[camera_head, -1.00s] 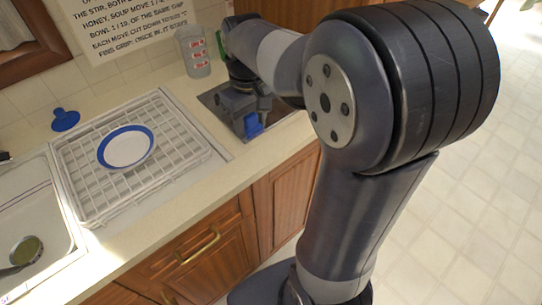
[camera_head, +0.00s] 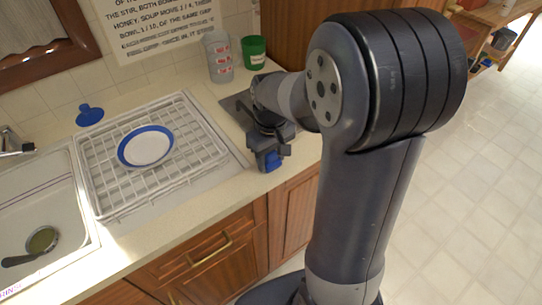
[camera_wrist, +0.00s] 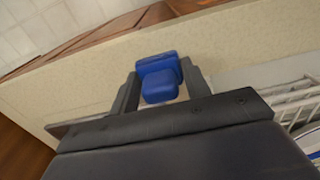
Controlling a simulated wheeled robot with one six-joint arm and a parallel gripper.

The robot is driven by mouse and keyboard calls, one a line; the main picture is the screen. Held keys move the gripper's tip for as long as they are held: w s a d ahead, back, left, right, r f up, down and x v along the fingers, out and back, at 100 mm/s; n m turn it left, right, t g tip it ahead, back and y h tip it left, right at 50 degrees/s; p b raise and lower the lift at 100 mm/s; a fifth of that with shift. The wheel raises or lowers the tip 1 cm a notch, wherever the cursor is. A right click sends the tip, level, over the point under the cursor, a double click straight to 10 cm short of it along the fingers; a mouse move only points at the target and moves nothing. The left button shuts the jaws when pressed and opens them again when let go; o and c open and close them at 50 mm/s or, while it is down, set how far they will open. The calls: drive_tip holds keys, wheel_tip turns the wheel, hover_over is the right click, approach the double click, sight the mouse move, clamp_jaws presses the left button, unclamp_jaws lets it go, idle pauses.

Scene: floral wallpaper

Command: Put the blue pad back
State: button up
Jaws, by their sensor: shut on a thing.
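The blue pad (camera_wrist: 159,78) is between the two fingers of my gripper (camera_wrist: 160,88) in the wrist view, and the fingers are shut on it. In the head view my gripper (camera_head: 268,158) is over the front edge of the counter, right of the dish rack, with the blue pad (camera_head: 273,162) showing at its lower end. A dark flat tray or plate (camera_head: 238,103) lies on the counter behind and partly under my gripper. I cannot tell whether the pad touches the counter.
A white dish rack (camera_head: 101,188) holds a blue-rimmed plate (camera_head: 147,165). The sink (camera_head: 30,205) with a pan in it is at left. Clear stacked cups (camera_head: 219,62) and a green cup (camera_head: 254,50) stand at the back. A blue stopper-like object (camera_head: 89,115) lies behind the rack.

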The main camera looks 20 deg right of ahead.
drive_tip(key=o, duration=0.9)
drive_tip(key=shift+f, duration=0.1)
wheel_tip(320, 180, up, 12)
drive_tip(key=shift+r+p, duration=0.15)
drive_tip(key=shift+p, duration=0.3)
